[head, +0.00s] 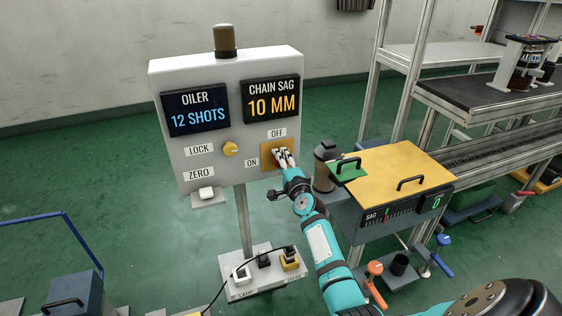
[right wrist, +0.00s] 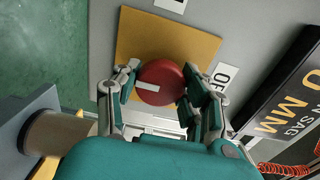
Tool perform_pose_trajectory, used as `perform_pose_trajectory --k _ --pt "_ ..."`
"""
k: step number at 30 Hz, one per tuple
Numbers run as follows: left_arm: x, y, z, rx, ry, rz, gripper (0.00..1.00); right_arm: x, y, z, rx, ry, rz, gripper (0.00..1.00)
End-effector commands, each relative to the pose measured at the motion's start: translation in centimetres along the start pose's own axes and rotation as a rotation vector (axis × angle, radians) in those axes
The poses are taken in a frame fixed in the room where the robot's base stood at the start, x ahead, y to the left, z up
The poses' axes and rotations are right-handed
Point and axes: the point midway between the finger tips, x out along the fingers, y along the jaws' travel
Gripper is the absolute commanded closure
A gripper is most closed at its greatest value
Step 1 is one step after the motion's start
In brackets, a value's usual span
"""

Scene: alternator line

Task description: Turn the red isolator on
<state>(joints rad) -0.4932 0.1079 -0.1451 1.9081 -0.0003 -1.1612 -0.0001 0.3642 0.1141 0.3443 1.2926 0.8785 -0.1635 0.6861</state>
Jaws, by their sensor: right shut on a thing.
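The red isolator knob (right wrist: 163,82) is round with a white bar across part of its face. In the right wrist view the bar lies level, left of the knob's middle. The knob sits on a yellow plate (right wrist: 135,45), which shows in the head view (head: 266,162) on the grey control panel. The OFF label (head: 276,133) is above the plate and the ON label (head: 252,162) is to its left. My right gripper (head: 283,157) is shut on the knob, a finger on each side, and mostly hides it in the head view. My left gripper is out of view.
The panel (head: 225,65) also has two displays, a yellow lock knob (head: 231,149) and a zero switch (head: 206,194). A yellow-topped bench (head: 385,170) with handles and a dark cylinder (head: 325,170) stand close right of my right arm. Plugs and a cable sit on the base below.

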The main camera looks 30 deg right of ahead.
Motion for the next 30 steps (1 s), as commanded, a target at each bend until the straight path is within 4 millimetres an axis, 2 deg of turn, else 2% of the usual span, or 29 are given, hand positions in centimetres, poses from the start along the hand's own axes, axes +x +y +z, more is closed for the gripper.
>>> perform_pose_trajectory --k 12,13,18,26,30 --pt "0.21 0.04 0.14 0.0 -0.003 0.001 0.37 0.0 0.04 0.01 0.012 0.0 0.001 0.89" --pt "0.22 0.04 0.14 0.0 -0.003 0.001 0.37 0.0 0.04 0.01 0.012 0.0 0.001 0.56" --pt "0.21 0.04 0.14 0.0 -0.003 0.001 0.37 0.0 0.02 0.01 0.01 0.0 0.0 0.34" --pt "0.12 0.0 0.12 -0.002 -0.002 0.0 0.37 -0.03 0.01 0.0 0.008 0.0 0.0 0.32" --pt "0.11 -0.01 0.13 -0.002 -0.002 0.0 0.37 -0.86 0.03 0.11 0.01 -0.001 -0.001 0.32"
